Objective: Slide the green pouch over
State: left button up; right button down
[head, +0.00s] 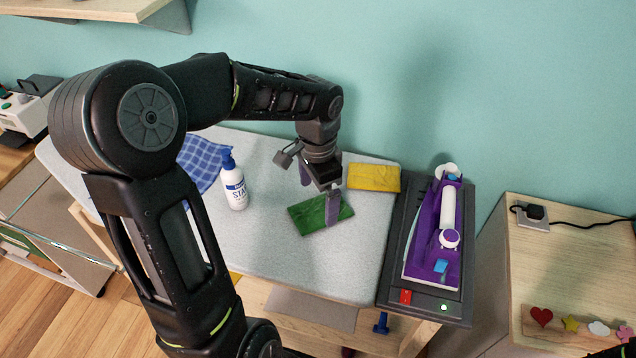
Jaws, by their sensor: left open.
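The green pouch (306,216) lies flat on the grey padded ironing surface (270,250). My left gripper (319,200) reaches down from above and is open. One finger is in front of the pouch's right part. The other finger is farther back, near the pouch's far edge. I cannot tell whether either finger touches the pouch. The gripper hides a part of the pouch's far side.
A yellow pouch (374,178) lies just behind and right of the green one. A white spray bottle (235,188) with a blue top stands to the left, beside a blue checked cloth (203,160). A purple iron (440,235) rests on its dark stand (455,308) at the right.

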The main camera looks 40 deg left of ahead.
aim_at(318, 210)
pick_arm(q)
jog(key=shift+f, duration=1.85)
jog(key=shift+c, duration=0.3)
jog(key=c, duration=1.3)
